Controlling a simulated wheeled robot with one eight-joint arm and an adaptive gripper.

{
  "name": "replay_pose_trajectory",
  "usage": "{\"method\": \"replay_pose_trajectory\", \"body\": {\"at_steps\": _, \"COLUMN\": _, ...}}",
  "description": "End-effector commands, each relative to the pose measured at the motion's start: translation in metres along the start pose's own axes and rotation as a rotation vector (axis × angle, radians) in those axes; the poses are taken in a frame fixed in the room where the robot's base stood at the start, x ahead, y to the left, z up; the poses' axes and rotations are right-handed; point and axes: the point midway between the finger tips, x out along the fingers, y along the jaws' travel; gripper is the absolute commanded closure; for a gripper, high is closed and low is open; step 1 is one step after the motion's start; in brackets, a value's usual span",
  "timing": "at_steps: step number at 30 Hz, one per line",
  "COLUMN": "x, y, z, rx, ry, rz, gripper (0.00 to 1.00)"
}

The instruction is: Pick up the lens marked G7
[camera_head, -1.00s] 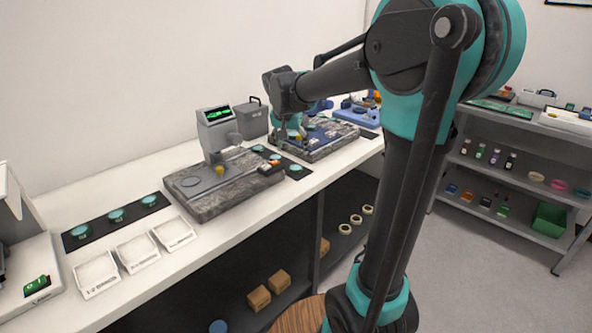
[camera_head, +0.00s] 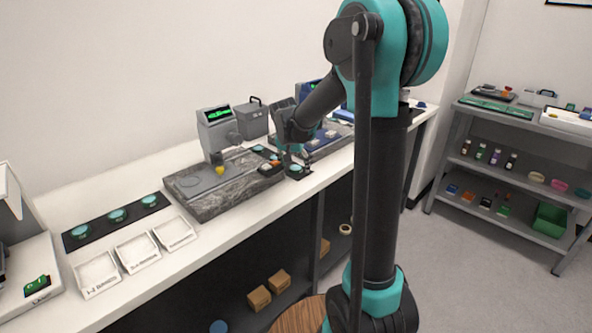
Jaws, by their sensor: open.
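My gripper (camera_head: 299,162) is open, low over the dark mat between the two stone-slab instruments. A lens (camera_head: 295,170) with a teal and orange look lies on that mat just under or beside the fingers; I cannot tell whether they touch it. Another lens (camera_head: 258,148) lies further back on the same mat, and one between them is partly hidden. Three teal lenses (camera_head: 117,215) lie in a row on a dark mat at the left. No marking is legible, so I cannot tell which lens is G7.
A grey instrument with a green display (camera_head: 218,113) stands on a stone slab (camera_head: 205,202) left of my gripper. A blue instrument bed (camera_head: 325,138) is behind it to the right. Labelled white trays (camera_head: 138,252) sit at the bench's front left. A shelf rack (camera_head: 505,190) stands right.

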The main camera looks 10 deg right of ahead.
Motion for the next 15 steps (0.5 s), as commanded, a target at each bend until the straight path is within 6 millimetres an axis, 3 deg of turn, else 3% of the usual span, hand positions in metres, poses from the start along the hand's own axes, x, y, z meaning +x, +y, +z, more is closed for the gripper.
{"method": "replay_pose_trajectory", "body": {"at_steps": 4, "x": -0.0002, "y": 0.0001, "z": 0.0001, "rx": 0.000, "ry": 0.000, "rz": 0.000, "gripper": 0.33}}
{"method": "replay_pose_trajectory", "body": {"at_steps": 15, "x": -0.0004, "y": 0.0002, "z": 0.0002, "rx": 0.000, "ry": 0.000, "rz": 0.000, "gripper": 0.79}}
